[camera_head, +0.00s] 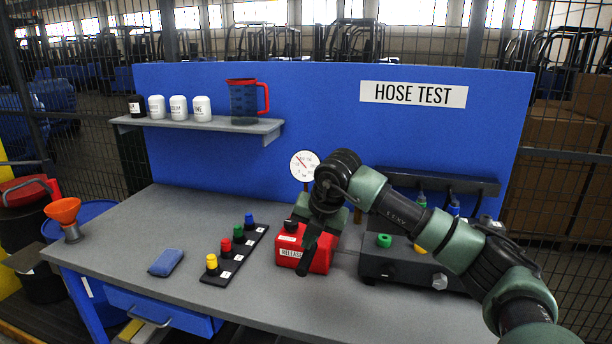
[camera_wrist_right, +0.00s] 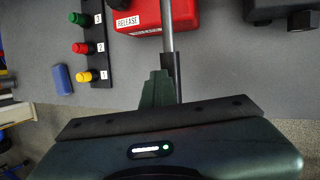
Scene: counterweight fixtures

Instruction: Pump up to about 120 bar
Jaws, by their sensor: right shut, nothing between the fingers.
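The red pump unit (camera_head: 318,262) stands on the bench with a RELEASE label and a black knob (camera_head: 290,226) on top. It also shows at the top of the right wrist view (camera_wrist_right: 185,14). A round white gauge (camera_head: 304,165) stands behind it; its reading is too small to tell. A grey metal rod (camera_wrist_right: 167,35) runs from the pump toward my right gripper (camera_wrist_right: 167,73) in the wrist view. In the head view my right gripper (camera_head: 308,268) is in front of the pump, shut and empty, close to the rod; contact is unclear. My left gripper is out of view.
A black strip with coloured knobs (camera_head: 236,256) and a blue block (camera_head: 166,262) lie left of the pump. A dark fixture (camera_head: 385,264) stands to the right, partly behind my arm. A shelf (camera_head: 200,123) holds a jug and several jars.

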